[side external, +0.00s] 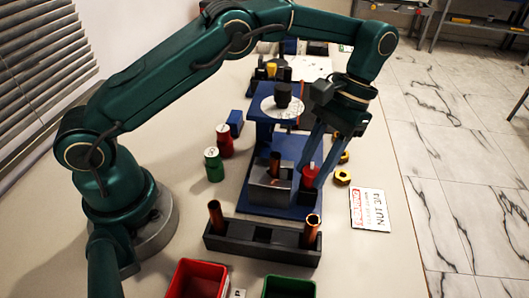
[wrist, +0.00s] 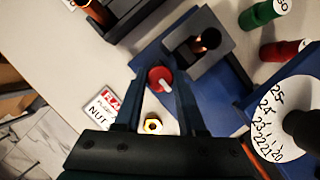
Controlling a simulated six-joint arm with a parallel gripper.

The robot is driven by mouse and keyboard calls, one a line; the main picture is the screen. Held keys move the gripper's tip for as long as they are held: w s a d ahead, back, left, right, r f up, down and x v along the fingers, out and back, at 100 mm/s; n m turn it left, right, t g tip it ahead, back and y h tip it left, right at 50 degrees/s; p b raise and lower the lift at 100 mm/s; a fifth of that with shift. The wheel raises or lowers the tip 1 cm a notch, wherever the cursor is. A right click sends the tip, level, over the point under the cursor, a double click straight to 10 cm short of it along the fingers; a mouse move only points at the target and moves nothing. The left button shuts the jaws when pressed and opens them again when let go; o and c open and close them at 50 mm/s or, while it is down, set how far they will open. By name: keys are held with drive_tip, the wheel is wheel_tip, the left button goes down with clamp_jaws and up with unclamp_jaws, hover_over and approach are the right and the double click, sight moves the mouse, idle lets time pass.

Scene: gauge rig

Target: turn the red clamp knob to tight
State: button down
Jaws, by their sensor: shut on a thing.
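The red clamp knob (side external: 310,173) stands on the right side of the grey clamp block (side external: 268,189). In the wrist view the round red knob (wrist: 160,79) shows a pale mark on its top. My gripper (side external: 312,168) reaches down from above, with one finger on each side of the knob. In the wrist view my gripper (wrist: 158,75) is shut on the knob. A copper tube (side external: 275,164) stands upright in the clamp block, and its open end (wrist: 209,39) shows in the wrist view.
A blue stand with a white numbered dial (side external: 282,107) rises behind the clamp. A dark rack (side external: 262,238) with copper tubes is in front. Red and green cans (side external: 214,165) stand left. Brass nuts (side external: 342,176) and a label card (side external: 369,210) lie right.

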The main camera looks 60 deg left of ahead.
idle(0.4)
drive_tip(key=c, duration=0.8)
unclamp_jaws()
drive_tip(key=shift+o, duration=0.2)
